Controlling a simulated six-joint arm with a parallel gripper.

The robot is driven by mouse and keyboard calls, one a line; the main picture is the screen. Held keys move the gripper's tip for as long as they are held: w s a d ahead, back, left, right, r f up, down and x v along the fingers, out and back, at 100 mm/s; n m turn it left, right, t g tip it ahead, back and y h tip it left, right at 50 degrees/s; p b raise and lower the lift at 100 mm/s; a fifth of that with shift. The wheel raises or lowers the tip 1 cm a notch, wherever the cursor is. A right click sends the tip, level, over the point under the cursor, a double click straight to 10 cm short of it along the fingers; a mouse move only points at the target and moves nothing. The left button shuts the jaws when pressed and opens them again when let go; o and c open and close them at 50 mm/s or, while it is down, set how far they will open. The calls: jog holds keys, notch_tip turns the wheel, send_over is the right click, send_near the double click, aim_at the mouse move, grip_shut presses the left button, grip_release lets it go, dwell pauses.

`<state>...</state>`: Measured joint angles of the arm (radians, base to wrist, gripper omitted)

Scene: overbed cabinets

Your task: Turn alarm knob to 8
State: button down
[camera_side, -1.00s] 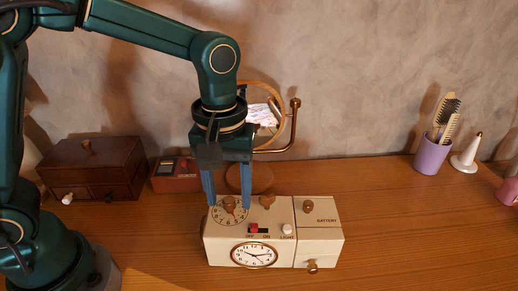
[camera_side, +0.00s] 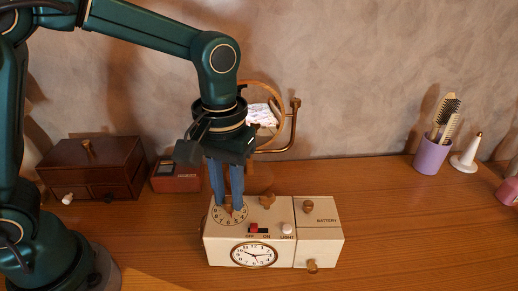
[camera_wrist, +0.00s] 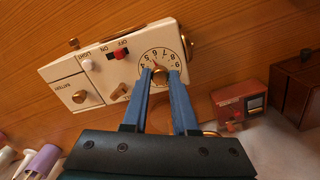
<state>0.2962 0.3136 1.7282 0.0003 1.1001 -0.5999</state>
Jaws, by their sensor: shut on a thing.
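The cream alarm clock box (camera_side: 222,232) stands on the wooden table, with a round numbered dial (camera_side: 217,220) on its top left. The brown alarm knob (camera_wrist: 160,76) is at the dial's middle, also shown in the wrist view (camera_wrist: 151,53). My gripper (camera_side: 228,208) points down over the dial, its two blue fingers closed on opposite sides of the knob. The fingers partly hide the knob and dial.
The box top also carries a red OFF/ON switch (camera_side: 254,228), a white light button (camera_side: 287,229) and a battery-lid knob (camera_side: 308,207). A round mirror (camera_side: 281,113) stands behind. A red box (camera_side: 176,177) and dark drawer chest (camera_side: 90,170) are left. The table's right side is largely clear.

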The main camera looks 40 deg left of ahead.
jog(key=m, duration=1.1)
jog(key=shift+m, duration=1.9)
jog(key=c, duration=0.7)
grip_release()
